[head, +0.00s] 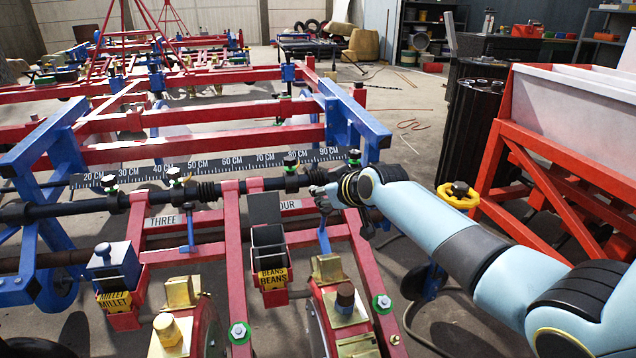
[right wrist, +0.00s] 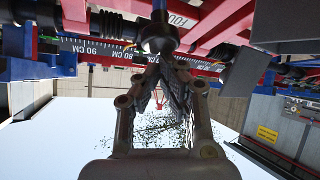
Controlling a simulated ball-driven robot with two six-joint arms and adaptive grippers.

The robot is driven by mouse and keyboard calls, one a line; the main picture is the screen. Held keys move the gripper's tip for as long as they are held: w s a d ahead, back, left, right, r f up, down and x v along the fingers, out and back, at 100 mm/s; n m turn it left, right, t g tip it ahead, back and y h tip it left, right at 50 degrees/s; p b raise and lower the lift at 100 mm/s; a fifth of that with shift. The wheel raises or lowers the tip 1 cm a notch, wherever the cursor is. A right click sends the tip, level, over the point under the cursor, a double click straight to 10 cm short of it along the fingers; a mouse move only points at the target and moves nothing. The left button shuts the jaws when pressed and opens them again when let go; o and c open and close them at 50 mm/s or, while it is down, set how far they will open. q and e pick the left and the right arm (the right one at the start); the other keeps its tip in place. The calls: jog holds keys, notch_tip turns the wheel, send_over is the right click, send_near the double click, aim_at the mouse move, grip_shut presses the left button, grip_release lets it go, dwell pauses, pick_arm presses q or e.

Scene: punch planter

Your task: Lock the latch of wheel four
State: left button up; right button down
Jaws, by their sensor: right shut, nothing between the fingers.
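The latch of wheel four shows in the head view as a short blue lever (head: 324,238) beside the plate marked FOUR (head: 290,205). Its upper end is hidden by my right gripper (head: 326,200), which is at the dark bar. In the right wrist view, my right gripper (right wrist: 161,68) is shut and empty. Its tips are right at a dark rounded piece (right wrist: 157,36) below the FOUR plate (right wrist: 181,20); I cannot tell if they touch. Wheel three has a similar blue lever (head: 189,232), standing upright. My left gripper is out of view.
A BEANS hopper (head: 269,243) stands left of the wheel four lever, and a MILLET hopper (head: 117,268) further left. A centimetre ruler (head: 215,166) runs behind the dark bar. A red frame with a white bin (head: 575,110) stands at the right.

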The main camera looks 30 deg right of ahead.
jog(key=shift+s+f, duration=0.2)
jog(key=shift+f, duration=0.05)
jog(key=shift+s+r, duration=0.1)
jog(key=shift+s, duration=0.15)
jog(key=v, duration=1.1)
jog(key=shift+r, duration=0.4)
